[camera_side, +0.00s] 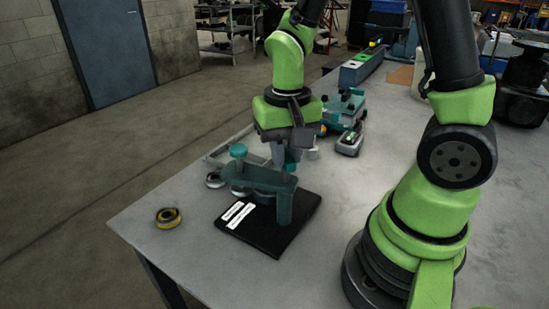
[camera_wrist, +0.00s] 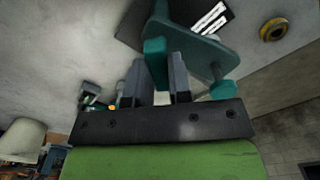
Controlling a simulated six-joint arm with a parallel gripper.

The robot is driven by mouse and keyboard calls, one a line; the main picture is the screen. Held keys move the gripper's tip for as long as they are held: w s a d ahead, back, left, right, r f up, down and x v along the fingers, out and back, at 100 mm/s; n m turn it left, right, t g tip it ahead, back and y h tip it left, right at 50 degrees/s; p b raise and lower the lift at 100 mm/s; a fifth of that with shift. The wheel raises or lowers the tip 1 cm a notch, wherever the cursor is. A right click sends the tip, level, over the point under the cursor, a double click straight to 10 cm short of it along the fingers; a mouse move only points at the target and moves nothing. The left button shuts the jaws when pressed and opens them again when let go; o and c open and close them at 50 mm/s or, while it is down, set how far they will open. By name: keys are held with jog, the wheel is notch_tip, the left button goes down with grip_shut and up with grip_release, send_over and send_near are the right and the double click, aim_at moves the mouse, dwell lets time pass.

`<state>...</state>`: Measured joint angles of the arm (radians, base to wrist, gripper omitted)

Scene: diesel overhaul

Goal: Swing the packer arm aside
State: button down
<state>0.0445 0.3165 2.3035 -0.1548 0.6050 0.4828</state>
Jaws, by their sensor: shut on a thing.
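The teal packer arm (camera_side: 255,178) lies level over a black base plate (camera_side: 277,236) with white labels near the front of the bench. A teal post (camera_side: 285,209) stands under its right end, and a teal knob (camera_side: 238,151) rises at its left end. My gripper (camera_side: 284,160) points down at the arm's far side. In the wrist view the packer arm (camera_wrist: 205,58) spreads above the fingers. My gripper (camera_wrist: 163,75) is shut on a teal upright part (camera_wrist: 155,58) of the packer arm. The exact contact is partly hidden by the fingers.
A yellow-and-black ring (camera_side: 168,217) lies left of the base plate, near the bench's left edge. A small grey device (camera_side: 350,142) and a teal fixture (camera_side: 344,108) stand behind to the right. Bare bench (camera_side: 335,260) lies right of the plate.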

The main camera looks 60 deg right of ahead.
jog(key=n, duration=0.3)
jog(key=shift+n, duration=0.3)
jog(key=n, duration=0.2)
jog(key=shift+n, duration=0.4)
jog(key=c, duration=1)
grip_release()
jog(key=shift+c, duration=0.2)
jog(key=shift+r, duration=2.75)
